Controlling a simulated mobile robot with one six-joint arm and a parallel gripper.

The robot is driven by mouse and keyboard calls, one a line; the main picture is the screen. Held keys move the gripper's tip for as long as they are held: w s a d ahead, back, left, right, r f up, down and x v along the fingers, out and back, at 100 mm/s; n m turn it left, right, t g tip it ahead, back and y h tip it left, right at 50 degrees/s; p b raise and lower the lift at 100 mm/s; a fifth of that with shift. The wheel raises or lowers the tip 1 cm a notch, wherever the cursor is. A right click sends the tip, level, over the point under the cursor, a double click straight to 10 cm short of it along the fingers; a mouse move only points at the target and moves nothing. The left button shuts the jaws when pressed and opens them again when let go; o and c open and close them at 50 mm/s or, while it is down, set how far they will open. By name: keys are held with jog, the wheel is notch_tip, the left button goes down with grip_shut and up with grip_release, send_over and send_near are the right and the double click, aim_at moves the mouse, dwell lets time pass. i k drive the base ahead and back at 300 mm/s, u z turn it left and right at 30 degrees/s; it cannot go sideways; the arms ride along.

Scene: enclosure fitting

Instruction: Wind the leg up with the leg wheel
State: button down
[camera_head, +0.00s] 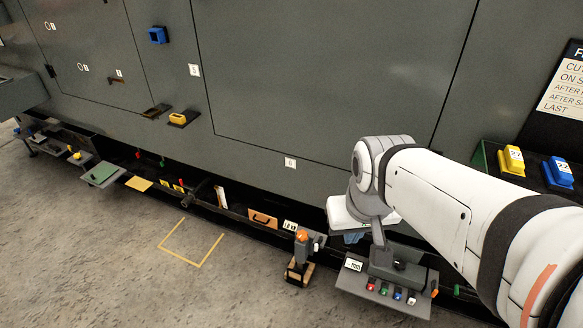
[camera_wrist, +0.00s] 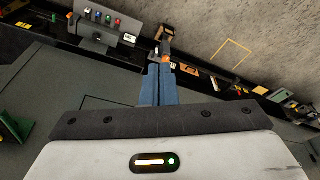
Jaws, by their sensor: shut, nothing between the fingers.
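A short grey leg (camera_head: 299,252) stands below the enclosure's lower edge in the head view, its foot on a wooden-looking block (camera_head: 300,274). An orange knob (camera_head: 302,235) sits at its top; I cannot tell whether this is part of the leg wheel. In the wrist view the leg (camera_wrist: 165,34) and orange knob (camera_wrist: 166,59) show just beyond my fingertips. My gripper (camera_wrist: 160,70) is shut and empty, its blue fingers together. In the head view the gripper (camera_head: 355,238) is right of the leg, apart from it, partly hidden by my wrist.
A grey control box with coloured buttons (camera_head: 392,294) juts out just right of the leg. A brown-handled drawer (camera_head: 263,218) and small items line the low ledge to the left. A yellow floor outline (camera_head: 191,243) encloses bare floor. Yellow (camera_head: 511,160) and blue (camera_head: 559,172) blocks sit right.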

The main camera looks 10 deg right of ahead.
aim_at(301, 235)
jog(key=z, duration=3.25)
jog(key=k, duration=2.05)
jog(key=u, duration=1.15)
jog(key=i, duration=1)
